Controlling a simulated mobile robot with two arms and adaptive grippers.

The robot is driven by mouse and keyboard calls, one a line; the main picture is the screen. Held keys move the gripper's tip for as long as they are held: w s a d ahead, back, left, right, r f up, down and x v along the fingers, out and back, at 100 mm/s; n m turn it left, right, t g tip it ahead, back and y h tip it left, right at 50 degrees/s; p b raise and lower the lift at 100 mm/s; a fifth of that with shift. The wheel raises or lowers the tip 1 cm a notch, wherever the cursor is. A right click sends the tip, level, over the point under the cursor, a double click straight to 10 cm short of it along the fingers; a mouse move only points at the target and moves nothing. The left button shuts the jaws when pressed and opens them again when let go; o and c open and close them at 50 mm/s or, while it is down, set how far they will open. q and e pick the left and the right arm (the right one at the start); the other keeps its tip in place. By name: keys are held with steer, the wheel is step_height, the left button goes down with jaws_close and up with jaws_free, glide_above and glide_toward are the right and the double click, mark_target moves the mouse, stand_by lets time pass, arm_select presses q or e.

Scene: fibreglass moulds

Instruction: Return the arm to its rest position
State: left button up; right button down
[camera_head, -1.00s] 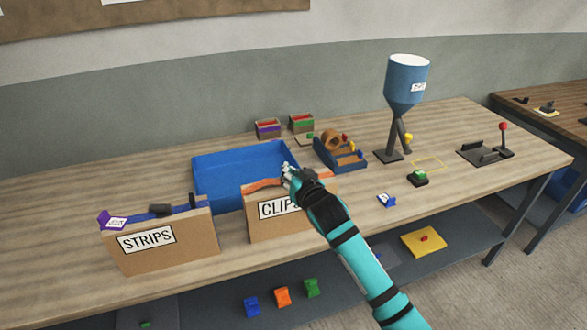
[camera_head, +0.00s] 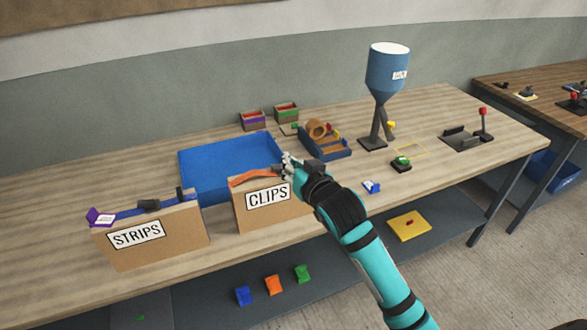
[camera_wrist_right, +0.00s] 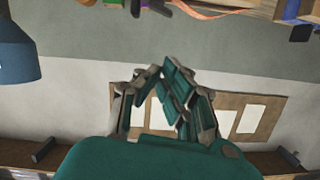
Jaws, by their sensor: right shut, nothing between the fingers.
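My right arm, in teal sleeves, comes in from the lower right of the head view. Its gripper (camera_head: 290,162) is above the table, by the right end of the CLIPS box (camera_head: 290,212) and near the right edge of the blue bin (camera_head: 200,165). The right wrist view shows the same gripper (camera_wrist_right: 165,75) with its fingers together and nothing between them. That view looks towards the wall and appears upside down. My left gripper is not in either view.
The STRIPS box (camera_head: 180,240) stands at the front left. A blue hopper (camera_head: 387,70) stands behind and right of my arm. A blue tray (camera_head: 335,150), a green button (camera_head: 401,163) and a small blue clip (camera_head: 371,186) are on the table (camera_head: 440,180).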

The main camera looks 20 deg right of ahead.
steer(key=shift+s+r, duration=0.15)
steer(key=shift+s, duration=0.4)
steer(key=f+g, duration=0.1)
steer(key=f, duration=0.7)
steer(key=d+f+g, duration=0.1)
steer(key=f, duration=0.7)
steer(key=s+f+g, duration=0.1)
steer(key=f+g, duration=0.1)
steer(key=f, duration=0.6)
steer(key=shift+s+d+n+b, duration=0.1)
steer(key=shift+d+n+b, duration=0.05)
steer(key=shift+n+b, duration=0.25)
steer(key=s+d+f+n+g, duration=0.1)
steer(key=s+f+g, duration=0.2)
steer(key=s+f, duration=1.2)
steer(key=s+f+n+g, duration=0.1)
steer(key=s+f+g, duration=0.2)
steer(key=s+f, duration=1.1)
steer(key=s+f+g, duration=0.2)
steer(key=s+f, duration=0.4)
steer(key=s, duration=0.4)
steer(key=s+f+n+g+b, duration=0.1)
steer(key=s+f+g, duration=0.1)
steer(key=s+f, duration=0.5)
steer(key=s, duration=0.4)
steer(key=shift+f+h, duration=0.3)
steer(key=shift+h, duration=0.1)
